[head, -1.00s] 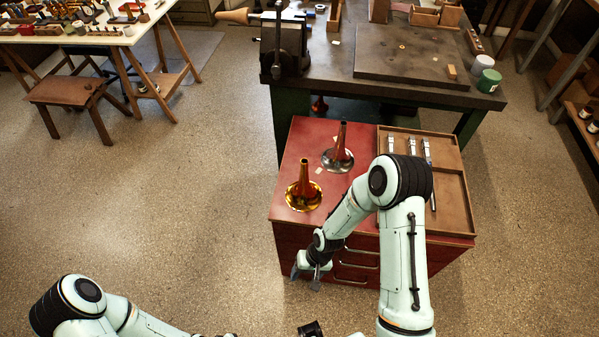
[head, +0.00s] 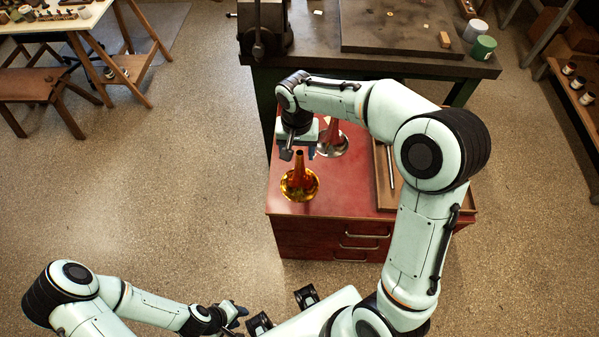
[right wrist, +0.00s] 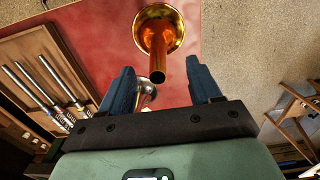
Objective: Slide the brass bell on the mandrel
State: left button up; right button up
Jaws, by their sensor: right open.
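The brass bell (head: 299,186) stands upright on the red cabinet, flared rim down, narrow tube up. My right gripper (head: 298,154) is open just above its narrow end. In the right wrist view the bell (right wrist: 158,32) lies ahead, with its tube end appearing between the two spread fingers; I see no contact. A second bell with a silvery rim (head: 332,146) stands behind it, partly hidden by my right arm. My left gripper (head: 238,312) is low at the front, too small to read. I cannot make out the mandrel; the vise (head: 262,28) is cut off at the top.
The red cabinet top (head: 345,185) is bare right of the brass bell. A wooden tray (head: 383,180) with metal tools lies further right, largely behind my arm. The dark workbench (head: 320,62) stands behind, with a green jar (head: 484,48) at its right.

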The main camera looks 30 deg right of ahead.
aim_at(300, 160)
jog(key=f, duration=0.4)
jog(key=d+f, duration=0.1)
jog(key=f, duration=0.1)
jog(key=shift+w+f, duration=0.35)
jog(key=shift+f, duration=0.05)
grip_shut()
